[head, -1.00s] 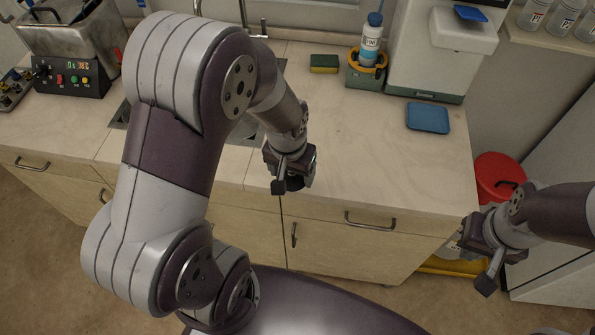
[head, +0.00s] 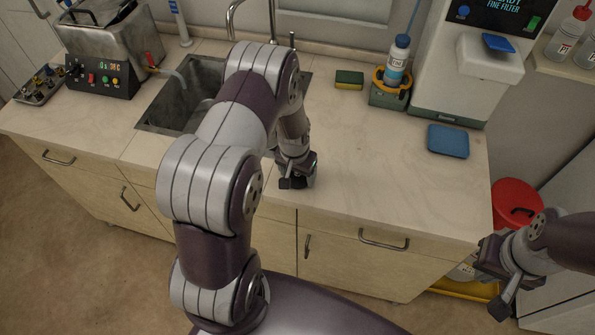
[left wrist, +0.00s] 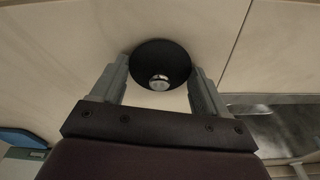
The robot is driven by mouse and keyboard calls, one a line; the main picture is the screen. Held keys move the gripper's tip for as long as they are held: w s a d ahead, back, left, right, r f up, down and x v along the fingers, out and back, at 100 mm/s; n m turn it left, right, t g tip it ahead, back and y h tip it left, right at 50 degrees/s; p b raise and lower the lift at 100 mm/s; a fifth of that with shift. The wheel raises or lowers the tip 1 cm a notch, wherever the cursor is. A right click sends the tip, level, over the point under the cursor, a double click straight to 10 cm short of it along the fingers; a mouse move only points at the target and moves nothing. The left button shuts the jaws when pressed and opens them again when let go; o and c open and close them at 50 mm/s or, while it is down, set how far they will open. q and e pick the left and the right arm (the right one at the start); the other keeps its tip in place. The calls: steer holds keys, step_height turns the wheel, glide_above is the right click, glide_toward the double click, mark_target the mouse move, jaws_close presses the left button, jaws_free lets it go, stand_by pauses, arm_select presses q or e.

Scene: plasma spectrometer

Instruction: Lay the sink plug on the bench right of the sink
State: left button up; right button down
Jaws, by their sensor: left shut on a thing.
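The sink plug (left wrist: 161,57) is a black round disc with a shiny metal knob, seen between my left fingers in the left wrist view. My left gripper (head: 297,182) is shut on it, over the pale bench just right of the sink (head: 165,118), near the front edge. The left gripper also shows in the left wrist view (left wrist: 161,88). In the head view the gripper hides most or all of the plug. I cannot tell whether the plug touches the bench. My right gripper (head: 492,288) hangs off the bench's right end; its finger opening is unclear.
A sponge (head: 349,80), a bottle (head: 397,62) in a holder, a blue pad (head: 448,141) and a white filter machine (head: 465,85) stand at the back right. A faucet (head: 236,18) is behind the sink. The bench's front right (head: 400,195) is clear.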

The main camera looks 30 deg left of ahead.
mark_target(296, 182)
arm_select(q)
steer(key=shift+f, duration=0.2)
steer(key=o, duration=1)
steer(key=shift+o, duration=0.2)
steer(key=shift+r, duration=0.75)
step_height(296, 182, up, 11)
steer(key=s+b, duration=0.2)
steer(key=s+d+r, duration=0.4)
steer(key=s+d, duration=0.4)
steer(key=s, duration=0.3)
steer(key=shift+s+r+m, duration=0.2)
steer(key=shift+r+m, duration=0.1)
